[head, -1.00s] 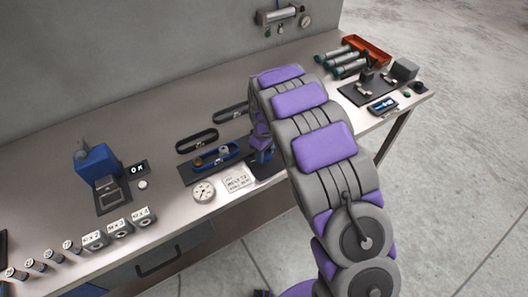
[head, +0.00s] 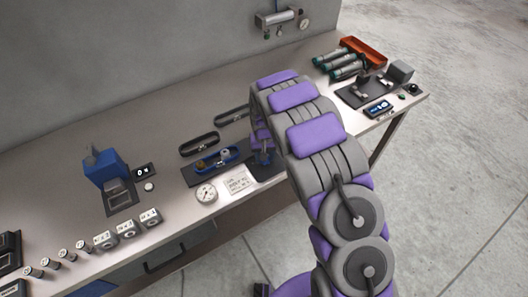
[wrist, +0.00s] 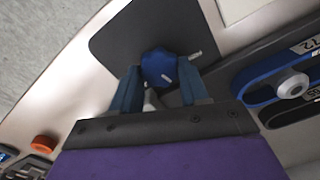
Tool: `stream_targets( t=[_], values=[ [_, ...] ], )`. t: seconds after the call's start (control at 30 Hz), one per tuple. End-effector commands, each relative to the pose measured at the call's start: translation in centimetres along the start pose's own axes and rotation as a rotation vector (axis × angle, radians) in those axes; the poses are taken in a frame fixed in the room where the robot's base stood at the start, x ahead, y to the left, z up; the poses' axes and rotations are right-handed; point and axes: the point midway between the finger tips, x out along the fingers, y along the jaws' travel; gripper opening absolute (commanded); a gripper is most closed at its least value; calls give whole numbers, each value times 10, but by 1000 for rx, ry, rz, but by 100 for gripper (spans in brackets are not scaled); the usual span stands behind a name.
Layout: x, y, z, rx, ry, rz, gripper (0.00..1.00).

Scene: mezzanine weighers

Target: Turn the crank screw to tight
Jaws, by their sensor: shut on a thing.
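In the wrist view a blue rounded piece with a pale mark and a short light pin at its right, apparently the crank screw (wrist: 158,66), stands over a dark mat (wrist: 112,40). My gripper (wrist: 160,76) has its two blue-grey fingers on either side of this piece and is shut on it. A small pale part shows below it between the fingers; the rest is hidden. In the head view my gripper (head: 263,152) is low over the bench's front edge, partly covered by my arm. The crank screw cannot be made out there.
A blue oval tray (head: 232,155) lies just left of my gripper, with black oval trays (head: 199,144) behind. A dial gauge (head: 206,193) and a white card (head: 237,180) are near the front edge. A blue device (head: 104,167) stands further left; an orange bin (head: 364,50) is at the back right.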

Motion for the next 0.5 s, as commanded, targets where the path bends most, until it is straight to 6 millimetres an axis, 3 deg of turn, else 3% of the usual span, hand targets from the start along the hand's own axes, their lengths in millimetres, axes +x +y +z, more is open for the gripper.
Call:
stream_targets(
  t=[0.5],
  values=[
    [-2, 1, 0, 489, 3, -1, 14]
  ],
)
